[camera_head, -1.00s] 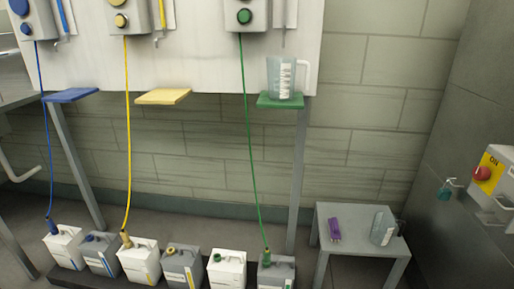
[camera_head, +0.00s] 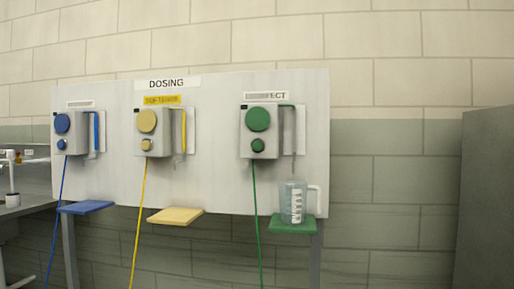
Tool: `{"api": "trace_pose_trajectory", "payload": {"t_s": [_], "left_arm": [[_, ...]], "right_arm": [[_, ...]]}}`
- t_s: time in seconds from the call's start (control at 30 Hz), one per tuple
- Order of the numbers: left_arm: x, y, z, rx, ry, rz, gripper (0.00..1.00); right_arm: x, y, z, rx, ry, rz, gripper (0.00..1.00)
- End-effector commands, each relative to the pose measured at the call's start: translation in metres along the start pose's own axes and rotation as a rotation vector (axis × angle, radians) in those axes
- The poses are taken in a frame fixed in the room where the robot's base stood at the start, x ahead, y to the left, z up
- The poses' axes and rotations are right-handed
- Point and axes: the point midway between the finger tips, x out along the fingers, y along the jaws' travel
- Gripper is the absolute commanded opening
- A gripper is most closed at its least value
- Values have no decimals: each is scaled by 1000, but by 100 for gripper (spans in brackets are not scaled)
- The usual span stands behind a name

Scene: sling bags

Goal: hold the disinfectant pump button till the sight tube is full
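The disinfectant dosing pump (camera_head: 259,133) is a grey box at the right of the white board, under a label partly readable as "ECT". It has a large green disc (camera_head: 258,119) and a smaller green button (camera_head: 258,145) below it. A sight tube (camera_head: 300,130) appears at its right side; its fill level is too small to tell. A clear measuring jug (camera_head: 292,202) with a white scale and handle stands upright on the green shelf (camera_head: 292,226), below the thin outlet pipe. Neither of my grippers is in view.
Blue (camera_head: 68,134) and yellow (camera_head: 154,133) pumps hang to the left, with a blue shelf (camera_head: 86,207) and a yellow shelf (camera_head: 176,216) below. Coloured hoses run downward. A grey panel (camera_head: 488,200) stands at the right. The space before the board looks clear.

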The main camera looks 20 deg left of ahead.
Motion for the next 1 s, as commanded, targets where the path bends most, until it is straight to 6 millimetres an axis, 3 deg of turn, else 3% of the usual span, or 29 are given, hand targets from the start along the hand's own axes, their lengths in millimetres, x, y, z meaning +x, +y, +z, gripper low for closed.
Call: {"api": "trace_pose_trajectory", "payload": {"t_s": [0.23, 0.6, 1.0], "left_arm": [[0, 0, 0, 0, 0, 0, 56], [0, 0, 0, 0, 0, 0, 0], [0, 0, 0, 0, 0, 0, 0]], "right_arm": [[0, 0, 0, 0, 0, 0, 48], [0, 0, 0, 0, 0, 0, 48], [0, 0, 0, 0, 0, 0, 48]]}}
